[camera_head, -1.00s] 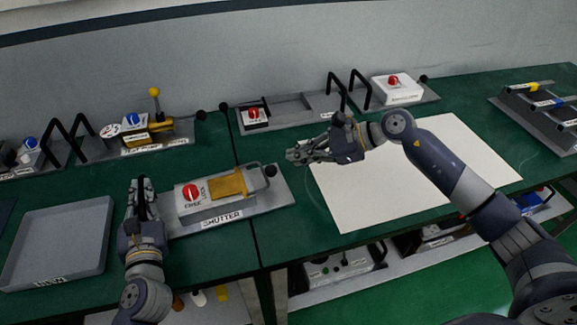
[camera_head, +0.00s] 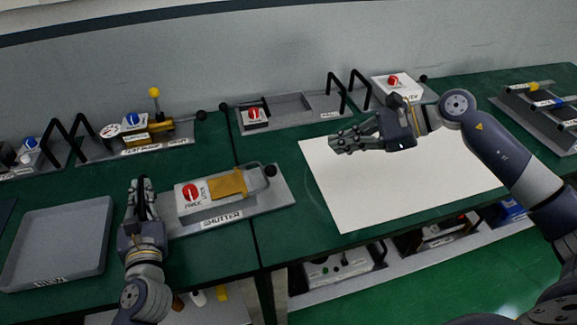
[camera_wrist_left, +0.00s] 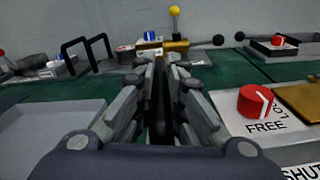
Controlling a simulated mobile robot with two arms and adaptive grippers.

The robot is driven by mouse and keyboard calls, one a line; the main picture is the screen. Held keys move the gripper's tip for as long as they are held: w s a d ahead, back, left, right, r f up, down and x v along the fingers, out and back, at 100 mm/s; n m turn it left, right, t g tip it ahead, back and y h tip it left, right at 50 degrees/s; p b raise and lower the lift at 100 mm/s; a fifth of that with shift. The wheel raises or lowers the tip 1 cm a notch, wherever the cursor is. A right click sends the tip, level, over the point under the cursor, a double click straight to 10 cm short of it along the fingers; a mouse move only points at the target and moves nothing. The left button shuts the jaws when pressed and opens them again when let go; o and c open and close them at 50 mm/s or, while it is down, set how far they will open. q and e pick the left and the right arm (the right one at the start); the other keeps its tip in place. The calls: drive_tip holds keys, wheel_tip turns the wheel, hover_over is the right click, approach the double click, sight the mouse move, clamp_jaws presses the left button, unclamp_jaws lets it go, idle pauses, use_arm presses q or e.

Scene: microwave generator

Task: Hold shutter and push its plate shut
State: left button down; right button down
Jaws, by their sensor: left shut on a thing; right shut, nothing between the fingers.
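The shutter (camera_head: 203,207) is a white block on a grey base, with a red knob (camera_head: 191,191) and a FREE/LOCK label. A yellow plate (camera_head: 229,184) lies on its right half. My left gripper (camera_head: 142,184) is at the base's left end, shut on a black handle, which shows as a dark bar (camera_wrist_left: 161,110) between the fingers in the left wrist view. The red knob also shows there (camera_wrist_left: 258,99). My right gripper (camera_head: 336,143) is shut and empty above the white sheet, apart from the shutter.
A grey tray (camera_head: 106,232) stands left of my left gripper. Fixtures with black handles, including one with a yellow-ball lever (camera_head: 154,92), line the back. The large white sheet (camera_head: 360,205) is clear to the right of the shutter. A grey rack (camera_head: 540,122) stands far right.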

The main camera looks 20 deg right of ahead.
use_arm(q)
drive_tip(key=shift+s+d+f, duration=0.1)
drive_tip(key=shift+d+f, duration=0.05)
drive_tip(key=shift+f, duration=0.4)
use_arm(e)
drive_tip(key=shift+s+d+r, duration=0.3)
drive_tip(key=shift+d, duration=0.15)
use_arm(q)
drive_tip(key=c, duration=1.7)
unclamp_jaws()
drive_tip(key=shift+o, duration=0.6)
drive_tip(key=shift+d+r, duration=0.1)
use_arm(e)
drive_tip(key=shift+d, duration=0.25)
use_arm(q)
drive_tip(key=shift+w+a, duration=0.25)
drive_tip(key=shift+a, duration=0.05)
drive_tip(key=shift+s+d+r, duration=0.1)
drive_tip(key=shift+s+d, duration=0.05)
drive_tip(key=shift+s, duration=0.4)
drive_tip(key=s, duration=1.1)
drive_tip(key=shift+d, duration=0.3)
use_arm(e)
drive_tip(key=shift+w+a, duration=0.15)
drive_tip(key=shift+a, duration=0.1)
